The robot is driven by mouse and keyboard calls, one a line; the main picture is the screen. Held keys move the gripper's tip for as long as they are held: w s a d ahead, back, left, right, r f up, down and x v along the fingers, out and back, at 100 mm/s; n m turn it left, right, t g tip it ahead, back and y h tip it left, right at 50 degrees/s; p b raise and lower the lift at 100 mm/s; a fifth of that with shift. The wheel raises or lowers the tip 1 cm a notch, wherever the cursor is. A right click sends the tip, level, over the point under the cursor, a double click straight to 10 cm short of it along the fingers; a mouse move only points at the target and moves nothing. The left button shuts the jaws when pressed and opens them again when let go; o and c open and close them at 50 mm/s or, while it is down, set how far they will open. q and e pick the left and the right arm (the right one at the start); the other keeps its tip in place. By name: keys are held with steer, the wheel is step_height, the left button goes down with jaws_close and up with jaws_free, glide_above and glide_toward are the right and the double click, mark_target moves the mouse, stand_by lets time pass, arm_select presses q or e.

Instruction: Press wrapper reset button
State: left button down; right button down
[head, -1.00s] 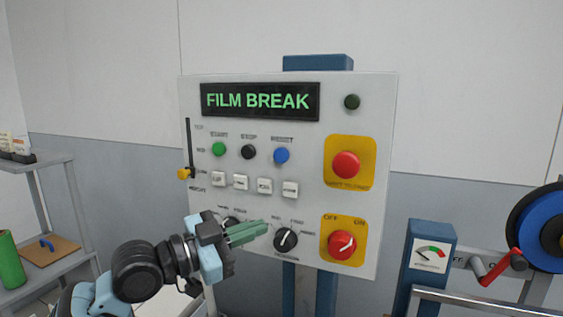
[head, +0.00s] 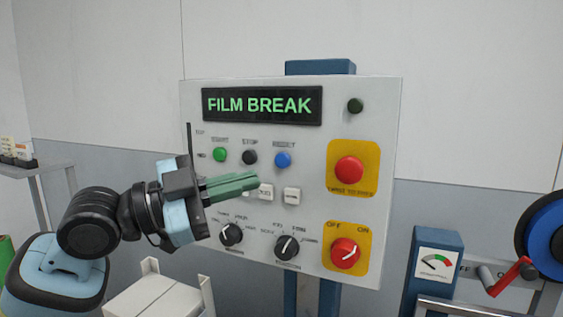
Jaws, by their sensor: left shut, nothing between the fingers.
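The wrapper control panel (head: 300,225) stands upright ahead, its lit display (head: 262,105) reading FILM BREAK. The blue button (head: 283,160), under a label that appears to read RESET, is the right one in a row with a green start button (head: 220,155) and a black stop button (head: 250,157). My left gripper (head: 254,180) is shut and empty. Its green fingertips point right, in front of the white square keys, below and left of the blue button. I cannot tell whether the tips touch the panel. My right gripper is not in view.
A red mushroom button (head: 349,169) and a red rotary switch (head: 345,252) sit on yellow plates at the panel's right. Two black knobs, left (head: 231,235) and right (head: 287,247), are below my gripper.

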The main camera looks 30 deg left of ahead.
mark_target(283, 161)
arm_select(q)
steer(key=shift+w+a, duration=0.2)
steer(key=shift+w, duration=4.2)
steer(key=shift+w, duration=0.1)
steer(key=shift+w, duration=0.3)
